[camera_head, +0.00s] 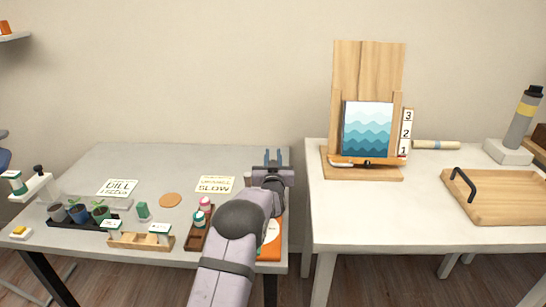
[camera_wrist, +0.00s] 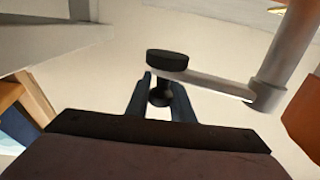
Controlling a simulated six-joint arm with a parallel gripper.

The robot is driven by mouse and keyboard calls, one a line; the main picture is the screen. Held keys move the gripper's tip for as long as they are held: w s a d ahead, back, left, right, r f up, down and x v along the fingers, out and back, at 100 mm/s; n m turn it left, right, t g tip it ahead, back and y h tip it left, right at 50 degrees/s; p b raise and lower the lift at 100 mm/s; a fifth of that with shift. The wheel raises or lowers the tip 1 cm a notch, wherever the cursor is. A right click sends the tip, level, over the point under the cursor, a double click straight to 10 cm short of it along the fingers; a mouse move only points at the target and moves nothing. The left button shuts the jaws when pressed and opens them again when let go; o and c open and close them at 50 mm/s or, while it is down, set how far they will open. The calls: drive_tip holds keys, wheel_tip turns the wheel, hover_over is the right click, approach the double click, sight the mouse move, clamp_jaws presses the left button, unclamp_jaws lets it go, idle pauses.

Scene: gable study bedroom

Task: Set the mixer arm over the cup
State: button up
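The mixer arm (camera_wrist: 215,84), a slim grey bar, shows in the wrist view. It joins a grey post (camera_wrist: 285,55) on the right and has a black disc (camera_wrist: 167,60) at its left end. A black round knob (camera_wrist: 160,98) sits by the disc. My gripper (camera_wrist: 161,80) has a blue finger on each side of the knob; I cannot tell whether they press on it. In the head view my gripper (camera_head: 273,156) is over the left table's back right corner, fingers apart. My arm seems to hide the mixer there. I cannot make out the cup.
An orange-based item (camera_head: 270,250) is partly behind my arm. Small pink and teal jars (camera_head: 204,206) stand in a dark tray left of it. Cards, plant pots (camera_head: 78,213) and a wooden rack (camera_head: 140,242) lie further left. The right table (camera_head: 380,225) holds an easel (camera_head: 368,70) and tray.

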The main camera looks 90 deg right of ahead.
clamp_jaws()
drive_tip(key=shift+a+f+g+b, duration=0.1)
drive_tip(key=shift+g+b, duration=0.2)
drive_tip(key=shift+b, duration=0.15)
drive_tip(key=shift+s+a+r+m+g+b, duration=0.1)
drive_tip(key=shift+s+a+m+g+b, duration=0.2)
drive_tip(key=shift+m+g+b, duration=0.35)
drive_tip(key=shift+s+a+r+m+g+b, duration=0.1)
drive_tip(key=shift+s+a+m+g+b, duration=0.1)
drive_tip(key=shift+a+m+g+b, duration=0.4)
drive_tip(key=shift+s+a+m+g+b, duration=0.2)
drive_tip(key=shift+g+b, duration=0.25)
drive_tip(key=shift+g, duration=0.4)
drive_tip(key=shift+s, duration=0.1)
drive_tip(key=o, duration=0.8)
unclamp_jaws()
drive_tip(key=shift+o, duration=0.2)
